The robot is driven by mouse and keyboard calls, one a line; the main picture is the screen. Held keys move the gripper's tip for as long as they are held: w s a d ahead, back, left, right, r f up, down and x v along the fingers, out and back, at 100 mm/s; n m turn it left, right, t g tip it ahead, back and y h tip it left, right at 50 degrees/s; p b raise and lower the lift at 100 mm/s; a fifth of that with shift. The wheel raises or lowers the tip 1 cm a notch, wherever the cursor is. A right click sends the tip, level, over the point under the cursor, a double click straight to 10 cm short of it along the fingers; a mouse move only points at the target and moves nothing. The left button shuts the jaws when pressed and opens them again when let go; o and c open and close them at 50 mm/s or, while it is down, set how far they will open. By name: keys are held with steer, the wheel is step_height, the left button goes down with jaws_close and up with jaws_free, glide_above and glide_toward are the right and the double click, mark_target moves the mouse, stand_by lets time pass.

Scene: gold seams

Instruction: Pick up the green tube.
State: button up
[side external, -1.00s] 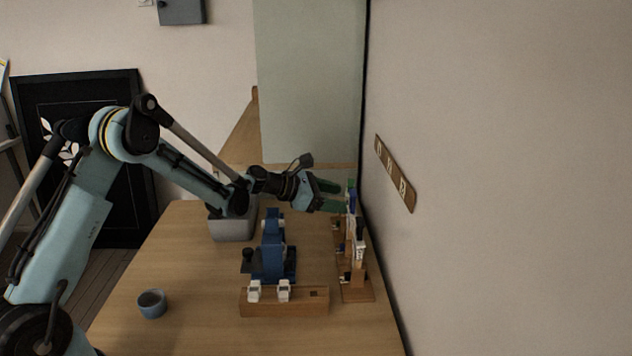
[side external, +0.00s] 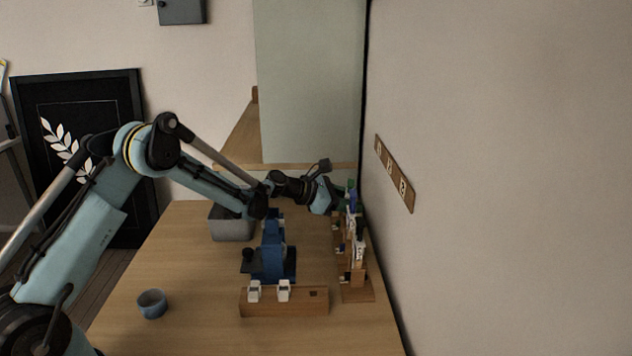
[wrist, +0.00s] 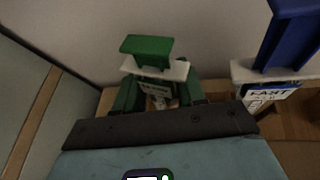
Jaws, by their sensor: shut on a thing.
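The green tube (wrist: 147,46) is in the wrist view, a flat green top above a white collar, with a printed label below it. My gripper (wrist: 158,98) has its green fingers on either side of the tube's labelled body, below the collar, and is shut on it. In the side view my gripper (side external: 340,200) is at the far end of the wooden rack, and its fingers are mostly hidden among the rack's parts. Little of the green tube can be made out there. The tube looks upright.
A blue tube (wrist: 289,35) stands close on the right in the wrist view. The wooden rack (side external: 357,294) stands near the wall. A blue device (side external: 272,252), a wooden block with white pieces (side external: 285,306), a grey bin (side external: 232,227) and a blue cup (side external: 152,303) are on the table.

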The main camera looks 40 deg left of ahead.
mark_target(350, 179)
step_height(350, 179, up, 9)
steer(key=shift+r, duration=0.1)
steer(key=shift+a+r+n, duration=0.1)
steer(key=shift+n, duration=0.2)
steer(key=n, duration=0.1)
steer(key=n+y, duration=0.1)
steer(key=t, duration=0.1)
steer(key=shift+w+a+f+n, duration=0.15)
steer(key=shift+a+f+n, duration=0.15)
steer(key=shift+f+n, duration=0.1)
steer(key=shift+f+y, duration=0.2)
steer(key=shift+y, duration=0.1)
steer(key=shift+f, duration=2.1)
steer(key=shift+f, duration=2.35)
stand_by(1.4)
steer(key=o, duration=1.2)
